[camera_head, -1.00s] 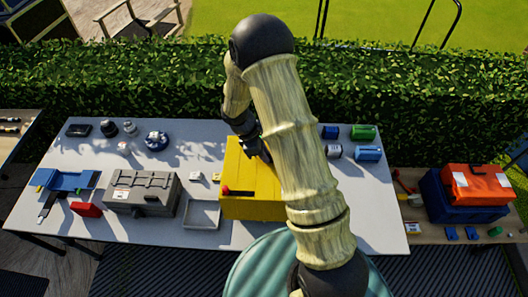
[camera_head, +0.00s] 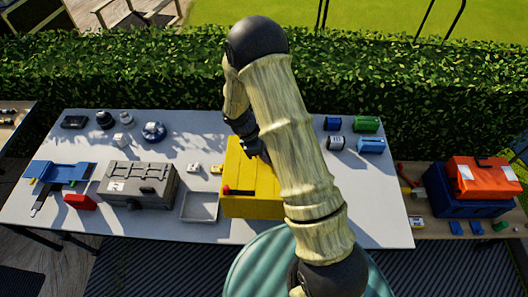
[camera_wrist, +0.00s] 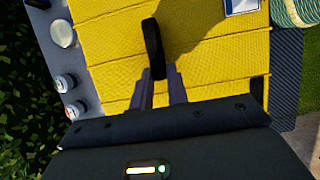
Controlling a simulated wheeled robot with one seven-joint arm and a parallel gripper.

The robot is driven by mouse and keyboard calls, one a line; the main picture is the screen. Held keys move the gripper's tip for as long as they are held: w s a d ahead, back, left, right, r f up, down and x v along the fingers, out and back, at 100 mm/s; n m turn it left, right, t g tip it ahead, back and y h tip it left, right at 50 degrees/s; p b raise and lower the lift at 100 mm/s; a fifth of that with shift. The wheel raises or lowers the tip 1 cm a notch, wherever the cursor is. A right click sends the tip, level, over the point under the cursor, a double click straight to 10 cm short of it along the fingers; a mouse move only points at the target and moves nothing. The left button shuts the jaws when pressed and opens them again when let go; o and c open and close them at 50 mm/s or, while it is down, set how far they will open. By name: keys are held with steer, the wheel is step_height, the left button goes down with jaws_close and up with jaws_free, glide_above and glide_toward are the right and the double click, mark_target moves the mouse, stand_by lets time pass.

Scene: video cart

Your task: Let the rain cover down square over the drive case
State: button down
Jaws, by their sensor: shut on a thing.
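The yellow rain cover (camera_head: 252,200) is a ribbed, box-shaped hood at the middle of the table, with a red and black piece on its front left. My gripper (camera_wrist: 158,74) is shut on the upright black handle (camera_wrist: 153,42) on the cover's top, which also shows the yellow cloth (camera_wrist: 215,60) in the wrist view. In the head view my gripper (camera_head: 262,155) is partly hidden behind my arm. The drive case is not visible under the cover. I cannot tell whether the cover's lower edge touches the table.
A grey tray (camera_head: 198,215) lies just left of the cover, with a grey case (camera_head: 142,184) beyond it. Small white items (camera_head: 194,168) lie near the cover's back left. Blue and green cans (camera_head: 367,124) stand at the back right. A hedge (camera_head: 130,75) runs behind the table (camera_head: 120,238).

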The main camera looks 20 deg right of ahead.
mark_target(261, 162)
steer(key=shift+f+b, duration=2.55)
steer(key=shift+f, duration=1.65)
steer(key=c, duration=1.3)
jaws_free()
steer(key=shift+b, duration=0.3)
steer(key=b+v, duration=0.3)
steer(key=v, duration=1.4)
steer(key=shift+r, duration=0.25)
steer(key=shift+d, duration=0.1)
